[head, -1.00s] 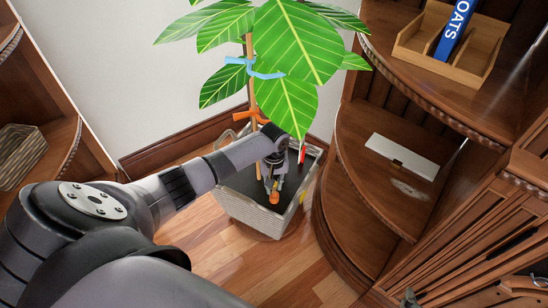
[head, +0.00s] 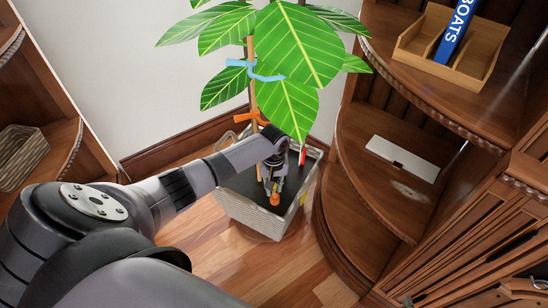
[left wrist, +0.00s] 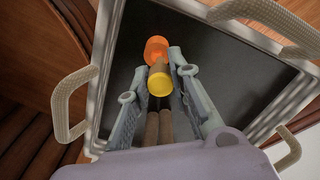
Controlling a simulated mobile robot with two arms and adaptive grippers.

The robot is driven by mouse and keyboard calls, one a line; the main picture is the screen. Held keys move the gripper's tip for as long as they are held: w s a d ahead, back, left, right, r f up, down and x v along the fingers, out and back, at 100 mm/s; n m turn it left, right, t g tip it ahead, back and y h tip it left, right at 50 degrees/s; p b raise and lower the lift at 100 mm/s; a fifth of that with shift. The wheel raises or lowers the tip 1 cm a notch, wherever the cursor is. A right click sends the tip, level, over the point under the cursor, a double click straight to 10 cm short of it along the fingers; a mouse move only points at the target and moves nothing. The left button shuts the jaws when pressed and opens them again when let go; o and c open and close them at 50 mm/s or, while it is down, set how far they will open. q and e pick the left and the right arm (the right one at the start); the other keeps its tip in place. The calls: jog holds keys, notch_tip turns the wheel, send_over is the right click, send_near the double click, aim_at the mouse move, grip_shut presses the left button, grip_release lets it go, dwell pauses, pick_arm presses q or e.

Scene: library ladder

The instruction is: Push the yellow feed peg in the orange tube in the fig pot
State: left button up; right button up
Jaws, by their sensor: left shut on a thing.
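The fig pot (head: 262,215) is a pale ribbed square planter with dark soil, standing on the floor at the middle. The orange tube (head: 275,199) stands in its soil near the front; it also shows in the left wrist view (left wrist: 156,46). My left gripper (head: 273,187) reaches down into the pot, right at the tube. In the left wrist view, its two fingers (left wrist: 158,64) lie on either side of the yellow feed peg (left wrist: 161,83), shut on it. The peg is close to the orange tube; how deep it sits I cannot tell. My right gripper is out of view.
The fig's large leaves (head: 295,45) hang over the pot, on a stem with a blue tie (head: 255,71) and an orange clip (head: 249,117). A red-tipped marker (head: 302,157) stands at the pot's right. Curved wooden shelves (head: 385,180) stand close on the right.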

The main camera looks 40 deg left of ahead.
pick_arm(q)
jog(key=shift+s, duration=0.1)
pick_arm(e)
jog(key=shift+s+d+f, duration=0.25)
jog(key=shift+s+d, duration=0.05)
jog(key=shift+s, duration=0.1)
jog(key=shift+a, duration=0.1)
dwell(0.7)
pick_arm(q)
jog(key=shift+d+f, duration=0.1)
jog(key=shift+f, duration=0.05)
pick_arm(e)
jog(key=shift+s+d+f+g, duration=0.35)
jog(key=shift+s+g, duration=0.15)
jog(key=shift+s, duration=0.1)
pick_arm(q)
jog(key=shift+s+d+f+p, duration=0.1)
jog(key=shift+d+p, duration=0.1)
jog(key=shift+p, duration=0.15)
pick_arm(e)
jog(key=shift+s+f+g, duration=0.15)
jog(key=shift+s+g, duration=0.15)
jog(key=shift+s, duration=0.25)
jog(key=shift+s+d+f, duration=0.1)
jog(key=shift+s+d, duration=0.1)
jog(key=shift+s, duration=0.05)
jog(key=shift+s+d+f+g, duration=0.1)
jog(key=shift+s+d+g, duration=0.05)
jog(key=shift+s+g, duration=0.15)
